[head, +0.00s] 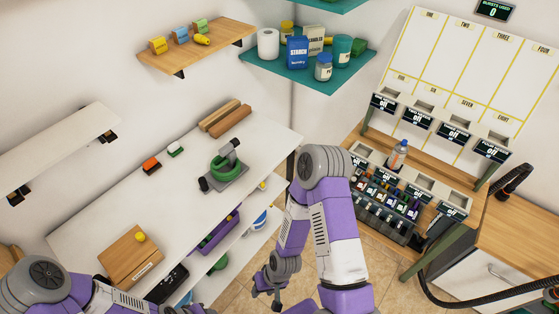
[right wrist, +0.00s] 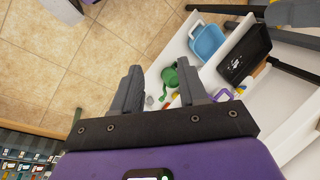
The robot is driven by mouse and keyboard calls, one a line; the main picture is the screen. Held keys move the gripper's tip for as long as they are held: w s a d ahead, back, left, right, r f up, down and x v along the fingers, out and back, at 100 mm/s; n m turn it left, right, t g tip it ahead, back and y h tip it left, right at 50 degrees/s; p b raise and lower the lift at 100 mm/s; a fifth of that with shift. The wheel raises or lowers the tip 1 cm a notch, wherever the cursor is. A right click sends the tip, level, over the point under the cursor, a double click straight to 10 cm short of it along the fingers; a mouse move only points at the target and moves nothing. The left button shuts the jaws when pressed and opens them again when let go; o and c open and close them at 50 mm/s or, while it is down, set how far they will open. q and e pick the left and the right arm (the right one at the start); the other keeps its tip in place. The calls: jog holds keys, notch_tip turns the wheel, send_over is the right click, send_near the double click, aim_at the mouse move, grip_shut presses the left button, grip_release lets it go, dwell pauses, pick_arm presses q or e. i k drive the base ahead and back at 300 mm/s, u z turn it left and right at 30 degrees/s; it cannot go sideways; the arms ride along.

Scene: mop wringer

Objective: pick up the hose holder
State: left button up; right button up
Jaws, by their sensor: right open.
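No part is plainly marked as the hose holder, and I cannot tell for sure which thing it is. A black hose (head: 452,302) curves along the right side to a thick black upright piece (head: 513,180) by the wooden cabinet. A green curved tool on a grey base (head: 228,168) stands on the white table. My right gripper (head: 270,284) hangs low beside the table, well apart from these things. In the right wrist view its fingers (right wrist: 161,84) are apart with nothing gripped. My left arm shows at the lower left, but its gripper is out of frame.
The white table (head: 105,212) has lower shelves holding a purple bin (head: 218,235). In the right wrist view a green item (right wrist: 170,77), blue bin (right wrist: 208,42) and black tray (right wrist: 246,55) lie beyond the fingers. A wooden box (head: 130,258) sits at the table's near end. Tiled floor is clear.

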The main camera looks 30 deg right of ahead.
aim_at(226, 168)
jog(key=z, duration=0.15)
jog(key=k, duration=0.35)
jog(key=z, duration=1.3)
jog(key=i, duration=0.9)
jog(key=u, duration=0.8)
